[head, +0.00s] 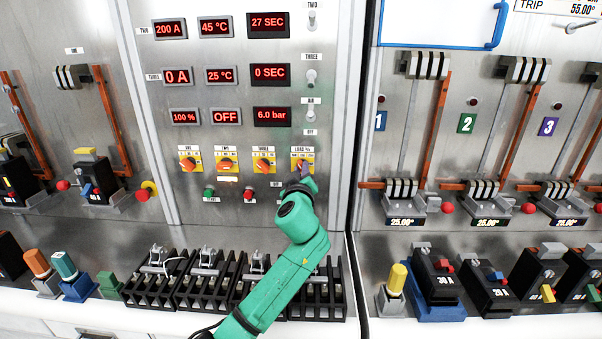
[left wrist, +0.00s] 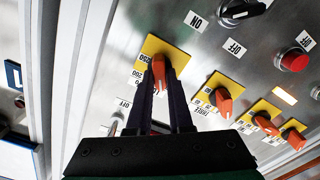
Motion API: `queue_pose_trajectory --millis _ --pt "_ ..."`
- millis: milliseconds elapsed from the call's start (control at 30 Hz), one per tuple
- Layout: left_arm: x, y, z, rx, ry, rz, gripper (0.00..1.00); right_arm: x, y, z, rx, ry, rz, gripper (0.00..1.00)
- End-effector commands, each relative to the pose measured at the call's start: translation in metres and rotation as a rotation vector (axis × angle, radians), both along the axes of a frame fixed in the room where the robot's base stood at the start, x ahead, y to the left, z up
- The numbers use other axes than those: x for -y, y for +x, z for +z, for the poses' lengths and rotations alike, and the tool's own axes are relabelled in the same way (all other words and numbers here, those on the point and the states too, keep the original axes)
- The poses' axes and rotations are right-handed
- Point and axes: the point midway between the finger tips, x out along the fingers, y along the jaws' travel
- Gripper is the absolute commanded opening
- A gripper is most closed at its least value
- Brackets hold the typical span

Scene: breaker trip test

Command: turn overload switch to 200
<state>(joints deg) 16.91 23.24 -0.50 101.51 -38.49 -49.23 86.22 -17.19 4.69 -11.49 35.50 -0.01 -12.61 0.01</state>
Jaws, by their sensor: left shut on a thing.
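The overload switch is an orange rotary knob (left wrist: 158,66) on a yellow plate (left wrist: 174,54) with numbers along its edge, 250 and 200 among them. In the head view its plate (head: 311,156) is the rightmost of a row on the middle panel, and the knob is mostly hidden by my gripper. My left gripper (head: 304,175) reaches up to it from below. In the left wrist view its two dark fingers (left wrist: 160,76) are shut on the knob, one on each side. I cannot tell which number the knob points at. My right gripper is not in view.
Other orange knobs (head: 226,164) sit to the left on the panel. A green button (head: 209,191) and a red button (head: 248,194) are below them. Red displays (head: 170,30) are above. Black breaker blocks (head: 205,280) stand on the ledge below, under my left arm.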

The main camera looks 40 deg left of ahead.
Motion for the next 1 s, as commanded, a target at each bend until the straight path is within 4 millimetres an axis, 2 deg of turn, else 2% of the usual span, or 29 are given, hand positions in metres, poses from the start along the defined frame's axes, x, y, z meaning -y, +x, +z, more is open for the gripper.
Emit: queue_pose_trajectory --millis 433,1000 --pt "0.0013 0.001 -0.0018 -0.251 0.323 0.0 0.0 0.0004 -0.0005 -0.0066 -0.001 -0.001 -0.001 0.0" --pt "0.0029 0.0022 -0.0012 -0.58 0.755 -0.002 0.0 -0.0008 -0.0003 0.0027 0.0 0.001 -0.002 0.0"
